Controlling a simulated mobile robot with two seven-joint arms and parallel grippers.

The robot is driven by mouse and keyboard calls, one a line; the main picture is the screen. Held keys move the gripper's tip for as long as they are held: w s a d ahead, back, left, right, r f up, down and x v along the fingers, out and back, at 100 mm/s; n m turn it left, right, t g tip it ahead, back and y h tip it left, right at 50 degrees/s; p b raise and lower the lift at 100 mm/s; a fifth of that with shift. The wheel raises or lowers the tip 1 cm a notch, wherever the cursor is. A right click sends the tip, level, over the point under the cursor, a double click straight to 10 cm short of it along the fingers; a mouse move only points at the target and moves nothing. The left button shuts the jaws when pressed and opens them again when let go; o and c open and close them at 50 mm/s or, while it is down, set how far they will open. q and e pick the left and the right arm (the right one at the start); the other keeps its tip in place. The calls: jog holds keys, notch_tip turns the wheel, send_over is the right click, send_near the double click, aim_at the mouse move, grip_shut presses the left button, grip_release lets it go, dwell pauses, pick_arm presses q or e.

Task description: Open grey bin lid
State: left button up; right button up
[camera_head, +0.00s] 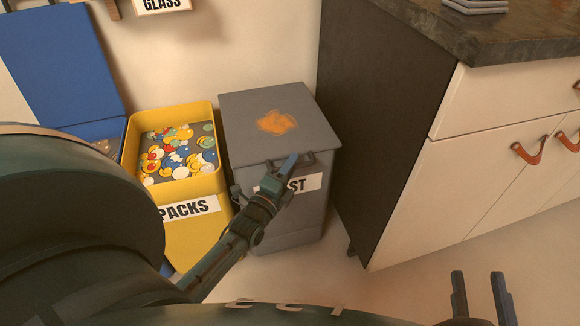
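The grey bin (310,215) stands against the wall with its flat grey lid (255,105) down. The lid carries an orange smudge. A dark handle (308,158) shows at the lid's front edge.
A blue lid (60,60) stands raised farther left. A cabinet (380,110) with a dark side, stone top and leather pulls (527,153) stands close on the right.

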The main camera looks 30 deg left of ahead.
pick_arm(q)
grip_shut()
dwell(0.3)
